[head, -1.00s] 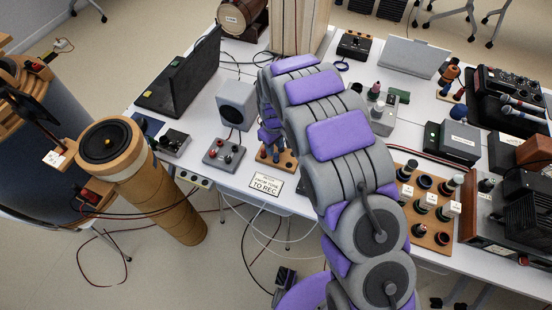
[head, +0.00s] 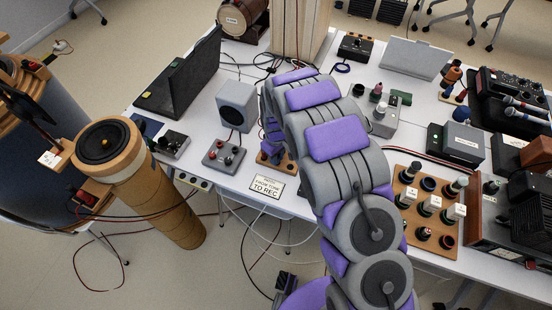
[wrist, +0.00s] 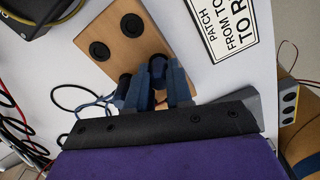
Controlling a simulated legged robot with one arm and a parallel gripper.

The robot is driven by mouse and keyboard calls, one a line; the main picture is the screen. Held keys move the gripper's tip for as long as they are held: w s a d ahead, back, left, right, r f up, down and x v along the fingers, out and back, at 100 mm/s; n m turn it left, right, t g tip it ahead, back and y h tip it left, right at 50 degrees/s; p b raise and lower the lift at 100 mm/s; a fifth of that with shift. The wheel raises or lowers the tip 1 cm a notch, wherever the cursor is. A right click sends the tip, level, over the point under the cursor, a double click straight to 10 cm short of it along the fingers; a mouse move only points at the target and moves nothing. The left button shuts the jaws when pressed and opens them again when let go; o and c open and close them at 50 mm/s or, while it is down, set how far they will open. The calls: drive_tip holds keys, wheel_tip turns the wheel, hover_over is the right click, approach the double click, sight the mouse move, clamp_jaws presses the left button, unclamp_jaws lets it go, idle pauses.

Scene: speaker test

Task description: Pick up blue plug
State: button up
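A small wooden block (wrist: 122,28) with round black sockets lies on the white table; in the head view the block (head: 262,160) is partly behind my arm. My gripper (wrist: 158,82) is at the block's near end in the wrist view, its blue-grey fingers pointing at the block. A dark blue plug (wrist: 158,66) shows between the fingertips, partly hidden by them. Whether the fingers press on it cannot be told. Another dark round piece (wrist: 124,84) is beside the left finger. In the head view my gripper (head: 274,148) is low over the block, mostly hidden by my arm.
A grey box with knobs (head: 224,155) and a grey speaker (head: 237,104) stand to the left. A wooden board with several plugs (head: 428,205) is at right. Loose black and blue cables (wrist: 82,100) lie left of my gripper.

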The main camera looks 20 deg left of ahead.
drive_tip(key=shift+d, duration=0.15)
clamp_jaws()
drive_tip(key=shift+r, duration=0.45)
wheel_tip(320, 180, up, 3)
drive_tip(key=shift+r+p, duration=0.1)
drive_tip(key=shift+p, duration=0.75)
drive_tip(key=s+a+r+p, duration=0.1)
drive_tip(key=s+a+p, duration=0.2)
drive_tip(key=s, duration=1.2)
drive_tip(key=shift+s+a, duration=0.3)
drive_tip(key=shift+r, duration=0.15)
wheel_tip(320, 180, up, 5)
drive_tip(key=shift+r+p, duration=0.1)
drive_tip(key=shift+p, duration=0.7)
